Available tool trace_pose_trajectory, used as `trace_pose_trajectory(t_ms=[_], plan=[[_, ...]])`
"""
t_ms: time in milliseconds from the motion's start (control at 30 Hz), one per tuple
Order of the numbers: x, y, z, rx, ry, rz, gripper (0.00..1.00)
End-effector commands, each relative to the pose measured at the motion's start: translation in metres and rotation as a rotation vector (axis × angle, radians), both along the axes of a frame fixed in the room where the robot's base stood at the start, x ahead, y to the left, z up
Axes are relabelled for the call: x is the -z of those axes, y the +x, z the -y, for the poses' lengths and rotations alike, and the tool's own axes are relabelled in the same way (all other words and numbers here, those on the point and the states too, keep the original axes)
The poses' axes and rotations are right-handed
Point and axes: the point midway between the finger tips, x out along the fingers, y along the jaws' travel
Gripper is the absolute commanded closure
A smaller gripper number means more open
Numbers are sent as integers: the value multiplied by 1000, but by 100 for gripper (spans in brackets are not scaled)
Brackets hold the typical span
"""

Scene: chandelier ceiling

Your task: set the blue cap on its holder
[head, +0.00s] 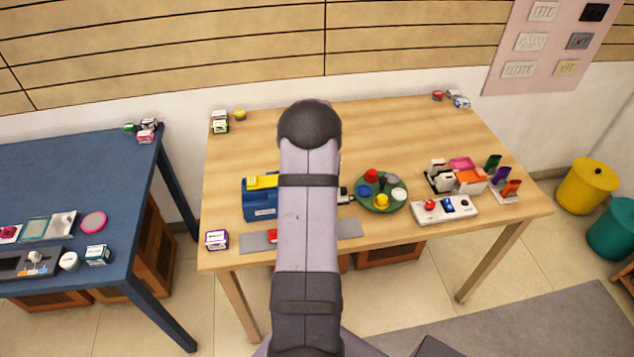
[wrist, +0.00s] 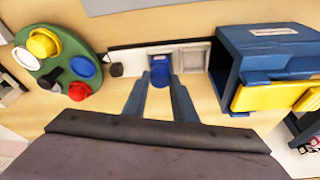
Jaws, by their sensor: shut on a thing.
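In the wrist view, my gripper (wrist: 160,82) has its two blue fingers closed around a small blue cap (wrist: 160,71). The cap is over a white strip (wrist: 130,62) with pale grey square recesses (wrist: 194,58) to its right and a black knob at its left end. I cannot tell whether the cap touches the strip. A round green tray (wrist: 50,67) at the left bears coloured discs, one of them blue (wrist: 82,66). In the head view, my arm hides the gripper, the held cap and most of the strip; the tray (head: 385,207) shows to the right.
A blue box (head: 259,205) with a yellow part stands left of my arm, close to the gripper's right in the wrist view (wrist: 240,75). A white panel (head: 430,216) and several coloured items stand further right. A grey mat (head: 350,229) lies at the front; the table's back middle is clear.

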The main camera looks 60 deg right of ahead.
Motion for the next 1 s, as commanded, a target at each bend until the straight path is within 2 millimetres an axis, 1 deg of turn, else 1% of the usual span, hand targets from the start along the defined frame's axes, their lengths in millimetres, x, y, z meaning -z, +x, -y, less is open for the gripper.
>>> trace_pose_trajectory(t_ms=[367,400,467,667,700,733,767,1000], plan=[[1,0,0,0,0,0,96],[1,0,0,0,0,0,68],[1,0,0,0,0,0,54],[1,0,0,0,0,0,53],[1,0,0,0,0,0,49],[1,0,0,0,0,0,41],[1,0,0,0,0,0,38],[1,0,0,0,0,0,38]])
